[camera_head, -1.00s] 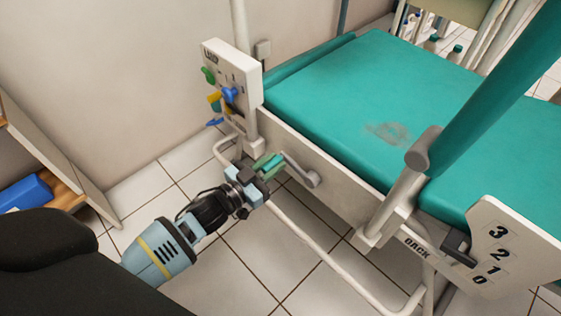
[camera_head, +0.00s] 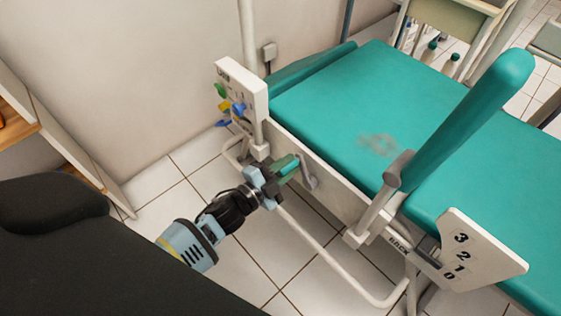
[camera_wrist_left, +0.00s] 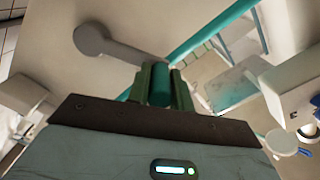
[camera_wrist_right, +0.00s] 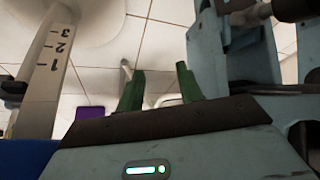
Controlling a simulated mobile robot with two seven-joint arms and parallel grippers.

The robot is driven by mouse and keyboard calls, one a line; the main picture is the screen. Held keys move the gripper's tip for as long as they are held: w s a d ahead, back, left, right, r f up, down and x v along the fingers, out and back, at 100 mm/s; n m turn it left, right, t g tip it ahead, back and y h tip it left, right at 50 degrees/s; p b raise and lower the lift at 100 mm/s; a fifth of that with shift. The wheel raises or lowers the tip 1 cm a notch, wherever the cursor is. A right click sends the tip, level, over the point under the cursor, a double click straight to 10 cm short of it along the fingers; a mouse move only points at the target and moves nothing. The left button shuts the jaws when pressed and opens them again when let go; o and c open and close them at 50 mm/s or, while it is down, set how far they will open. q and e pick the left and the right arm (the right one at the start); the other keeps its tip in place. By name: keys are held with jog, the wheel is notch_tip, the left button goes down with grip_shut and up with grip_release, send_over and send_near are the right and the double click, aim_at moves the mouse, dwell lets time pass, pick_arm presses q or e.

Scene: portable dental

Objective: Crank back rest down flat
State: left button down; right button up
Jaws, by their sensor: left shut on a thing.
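The teal back rest (camera_head: 470,120) stands tilted up from the teal bed (camera_head: 350,100). A plate with the numbers 3, 2, 1, 0 (camera_head: 470,255) stands beside it, with a dark pointer (camera_head: 426,259) at its left edge near the low numbers. The crank (camera_head: 308,176) is on the bed's side rail; its grey arm and round hub (camera_wrist_left: 90,40) show in the left wrist view. My left gripper (camera_head: 283,168) is shut on the teal crank handle (camera_wrist_left: 160,85). My right gripper (camera_wrist_right: 158,92) is open and empty, outside the head view.
A white panel with coloured knobs (camera_head: 240,90) stands at the bed's far left corner. A white lower frame tube (camera_head: 330,258) runs beneath the rail. A wooden shelf unit (camera_head: 40,130) is at left. Tiled floor (camera_head: 240,250) lies open between.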

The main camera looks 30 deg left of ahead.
pick_arm(q)
jog(key=shift+s+d+r+m, duration=0.2)
jog(key=shift+d+m, duration=0.15)
jog(key=shift+m, duration=0.15)
jog(key=shift+s+d+r+m, duration=0.1)
jog(key=shift+d+r+m, duration=0.05)
jog(key=shift+d+m, duration=0.3)
jog(key=shift+s+d+r+m+p, duration=0.1)
jog(key=shift+s+d+m+p, duration=0.15)
jog(key=shift+d+m, duration=0.35)
jog(key=shift+s+d+r+m+p, duration=0.1)
jog(key=shift+s+d+m+p, duration=0.1)
jog(key=shift+d+m, duration=0.35)
pick_arm(e)
jog(key=shift+w+r, duration=0.75)
pick_arm(q)
jog(key=shift+d, duration=0.1)
pick_arm(e)
jog(key=shift+s, duration=0.3)
pick_arm(q)
jog(key=shift+f, duration=0.1)
jog(key=c, duration=1.3)
grip_release()
jog(key=shift+o, duration=0.2)
pick_arm(e)
jog(key=shift+s+f, duration=0.1)
jog(key=shift+s, duration=0.1)
jog(key=shift+w, duration=0.15)
